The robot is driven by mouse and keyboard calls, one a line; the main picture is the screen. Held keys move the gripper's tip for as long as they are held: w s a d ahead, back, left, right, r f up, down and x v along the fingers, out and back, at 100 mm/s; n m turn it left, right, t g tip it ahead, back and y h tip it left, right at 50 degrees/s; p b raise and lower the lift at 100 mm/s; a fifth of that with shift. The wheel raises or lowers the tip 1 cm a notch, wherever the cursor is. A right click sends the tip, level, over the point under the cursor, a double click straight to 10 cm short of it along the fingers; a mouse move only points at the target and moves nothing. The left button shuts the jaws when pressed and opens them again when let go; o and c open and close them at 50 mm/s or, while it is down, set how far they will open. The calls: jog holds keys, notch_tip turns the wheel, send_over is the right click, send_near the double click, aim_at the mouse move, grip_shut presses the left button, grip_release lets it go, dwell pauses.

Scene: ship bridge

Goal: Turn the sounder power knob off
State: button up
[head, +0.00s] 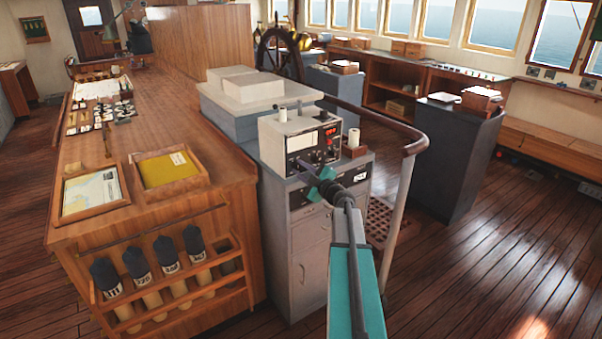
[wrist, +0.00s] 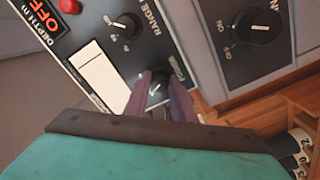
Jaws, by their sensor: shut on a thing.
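The echo sounder (head: 299,146) is a pale box with a dark front panel, standing on a grey cabinet. In the wrist view its panel carries a display (wrist: 40,22) labelled DEPTH m that reads OFF in red. My gripper (head: 322,175) is in front of the lower part of this panel. In the wrist view my gripper (wrist: 160,77) is shut on a small dark knob (wrist: 156,87), one finger on each side. A label beside it is partly hidden, and the fingers cover much of the knob. A white mark shows on it, but its exact direction is unclear.
The RANGE knob (wrist: 126,26), a red button (wrist: 69,5) and a blank white panel (wrist: 104,76) are close by. A curved handrail (head: 415,143) stands right of the cabinet; a wooden chart table (head: 150,220) stands left.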

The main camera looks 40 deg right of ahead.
jog(key=shift+n, duration=0.7)
jog(key=o, duration=1.1)
jog(key=shift+c, duration=0.2)
jog(key=shift+s+b, duration=0.2)
jog(key=shift+b, duration=0.1)
jog(key=s+b, duration=0.2)
jog(key=s, duration=1.1)
jog(key=shift+s+a+b, duration=0.25)
jog(key=shift+a+b, duration=0.15)
jog(key=shift+a, duration=0.05)
